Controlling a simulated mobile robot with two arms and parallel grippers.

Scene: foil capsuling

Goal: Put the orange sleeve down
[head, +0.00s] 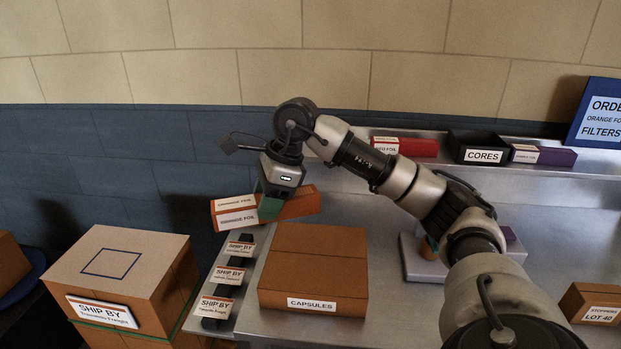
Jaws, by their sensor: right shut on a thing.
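The orange sleeve (302,203) is a long box with white labels reading "ORANGE FOIL" on its left end. My right gripper (271,205) is shut on it from above, near its middle. The sleeve is tilted and sits beyond the capsules box, around the table's left edge. I cannot tell whether it touches the surface below. My left gripper is not in view.
The brown capsules box (318,255) stands in front of the sleeve. A strip of "SHIP BY" cards (227,276) lies left of it. A large carton (118,262) stands at left. Red foil (418,147), cores (477,148) and a purple box (543,155) line the back shelf.

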